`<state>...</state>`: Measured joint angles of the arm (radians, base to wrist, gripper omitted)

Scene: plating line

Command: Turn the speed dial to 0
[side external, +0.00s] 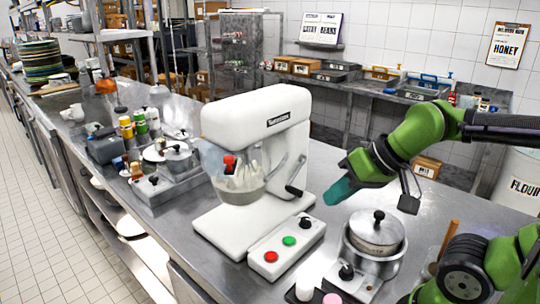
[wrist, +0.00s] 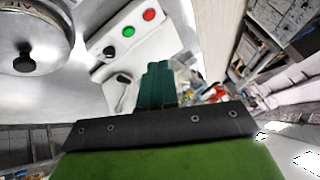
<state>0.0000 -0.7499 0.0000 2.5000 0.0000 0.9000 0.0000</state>
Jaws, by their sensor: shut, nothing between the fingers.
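The white stand mixer (side external: 255,150) stands on the steel counter with a glass bowl (side external: 238,175) under its head. Its control box (side external: 285,248) carries a red button (side external: 271,256), a green button (side external: 289,240) and a black speed dial (side external: 305,223). The dial also shows in the wrist view (wrist: 109,50), left of my fingers. I cannot read its setting or any 0 mark. My gripper (side external: 340,192) has teal fingers, shut and empty, above the counter to the right of the mixer. The shut fingers also show in the wrist view (wrist: 158,68). They look apart from the dial.
A black lever (side external: 294,191) sticks out from the mixer's side, near the dial. A lidded pot (side external: 376,238) stands on a burner unit right of the control box. Pots and bottles crowd the counter to the left. Bare counter lies behind the pot.

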